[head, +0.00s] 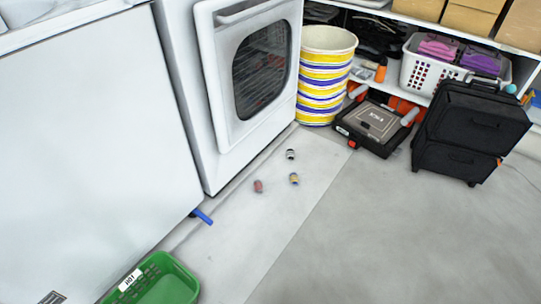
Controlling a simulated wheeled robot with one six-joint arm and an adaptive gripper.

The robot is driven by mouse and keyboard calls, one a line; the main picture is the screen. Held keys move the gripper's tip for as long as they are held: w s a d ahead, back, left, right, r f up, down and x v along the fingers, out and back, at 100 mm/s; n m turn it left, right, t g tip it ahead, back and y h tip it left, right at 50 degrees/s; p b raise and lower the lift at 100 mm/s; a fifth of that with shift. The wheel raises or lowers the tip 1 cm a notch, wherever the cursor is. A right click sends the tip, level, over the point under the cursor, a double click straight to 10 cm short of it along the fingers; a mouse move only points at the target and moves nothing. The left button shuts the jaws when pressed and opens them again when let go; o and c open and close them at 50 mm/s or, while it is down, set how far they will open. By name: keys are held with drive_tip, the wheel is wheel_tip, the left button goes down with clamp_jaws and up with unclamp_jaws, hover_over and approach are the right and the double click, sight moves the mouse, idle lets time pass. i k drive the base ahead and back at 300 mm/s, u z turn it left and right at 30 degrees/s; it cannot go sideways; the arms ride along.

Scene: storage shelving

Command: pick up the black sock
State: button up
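Three small items lie apart on the pale floor strip in front of the oven-like appliance. The farthest is a small dark and white item (291,154), the only dark one of the three. It could be the black sock, but it is too small to tell. A reddish grey item (258,186) lies nearer and to the left. A yellow and blue item (294,179) lies to the right. My gripper is not in view.
A white appliance (212,100) bounds the strip on the left. A striped bin (325,85), black case (375,125) and black suitcase (470,130) stand behind. A green basket (165,285) is in front; a blue object (202,216) lies beside the appliance. Grey floor (400,235) is clear.

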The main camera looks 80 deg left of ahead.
sight(290, 151)
drive_tip(key=u, duration=1.95)
drive_tip(key=i, duration=2.05)
drive_tip(key=u, duration=0.3)
